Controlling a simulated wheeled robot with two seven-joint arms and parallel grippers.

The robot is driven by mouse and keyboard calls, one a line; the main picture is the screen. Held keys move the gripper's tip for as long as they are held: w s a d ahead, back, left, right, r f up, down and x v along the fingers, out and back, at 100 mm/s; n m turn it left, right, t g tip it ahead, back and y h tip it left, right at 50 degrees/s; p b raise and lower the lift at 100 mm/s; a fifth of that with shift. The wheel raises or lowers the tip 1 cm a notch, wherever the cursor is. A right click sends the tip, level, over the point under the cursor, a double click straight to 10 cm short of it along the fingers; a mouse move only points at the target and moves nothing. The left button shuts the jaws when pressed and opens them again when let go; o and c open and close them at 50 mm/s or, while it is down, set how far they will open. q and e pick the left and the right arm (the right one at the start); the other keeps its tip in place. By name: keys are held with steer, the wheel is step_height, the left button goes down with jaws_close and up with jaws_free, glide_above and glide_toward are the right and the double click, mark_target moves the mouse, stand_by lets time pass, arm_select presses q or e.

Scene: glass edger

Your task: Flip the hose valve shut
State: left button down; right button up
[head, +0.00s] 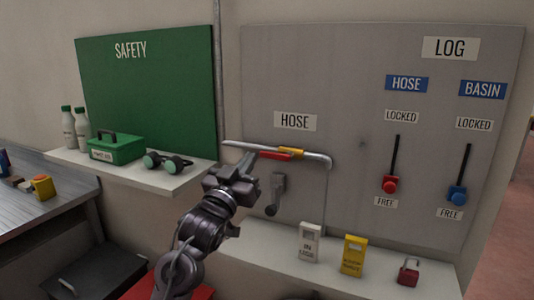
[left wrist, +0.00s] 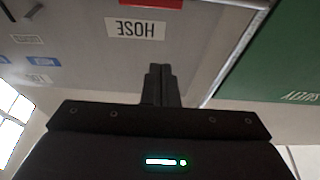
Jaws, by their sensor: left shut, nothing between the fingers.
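The hose valve sits on a grey pipe (head: 315,157) under the HOSE label (head: 295,121) on the grey panel. It has a red lever (head: 275,156) and a yellow part (head: 291,152). The lever lies roughly along the pipe in the head view. My left gripper (head: 252,158) is shut and empty, near the lever's left end. I cannot tell whether it touches the lever. In the left wrist view the shut fingers (left wrist: 158,78) point toward the upside-down HOSE label, and a red piece (left wrist: 150,3) shows at the top edge. My right gripper is out of view.
A grey hook-like fitting (head: 276,195) hangs below the pipe. A ledge (head: 285,260) bears a white tag (head: 309,243), a yellow tag (head: 353,256) and a red padlock (head: 408,273). Left of the pipe, a shelf (head: 180,183) holds goggles (head: 167,162) and a green box (head: 118,149).

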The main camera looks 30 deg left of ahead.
arm_select(q)
step_height(320, 180, up, 4)
steer(key=p, duration=0.4)
glide_above(275, 156)
steer(key=s+a, duration=0.2)
step_height(275, 156, down, 5)
steer(key=shift+d+r+p, duration=0.1)
steer(key=shift+d+p, duration=0.05)
steer(key=shift+p, duration=0.45)
